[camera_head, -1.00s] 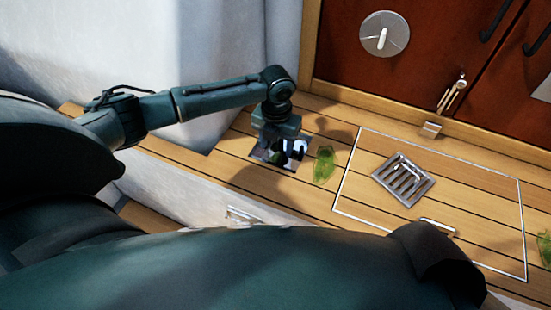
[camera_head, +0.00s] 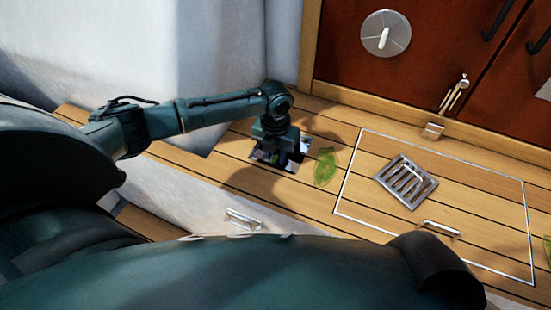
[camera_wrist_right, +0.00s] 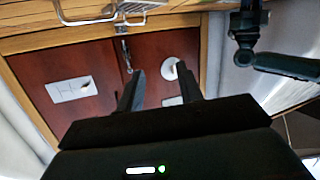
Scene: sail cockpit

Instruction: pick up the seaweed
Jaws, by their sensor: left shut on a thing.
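A green, see-through leaf of seaweed (camera_head: 325,168) lies on the slatted wood just right of my left gripper (camera_head: 279,153), apart from it. Another green piece (camera_head: 547,250) is cut off at the right edge of the head view. My left gripper points down over a dark, shiny patch with a mixed pattern (camera_head: 291,166) on the boards. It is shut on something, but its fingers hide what. My right gripper (camera_wrist_right: 160,70) is open and empty in the right wrist view, facing the red-brown cupboard doors.
A metal grate (camera_head: 405,182) lies on a white-outlined hatch (camera_head: 480,232) right of the seaweed. Red-brown doors (camera_head: 420,75) with a round plate (camera_head: 385,34) and a latch (camera_head: 453,93) stand behind. A white wall (camera_head: 215,60) rises at the left.

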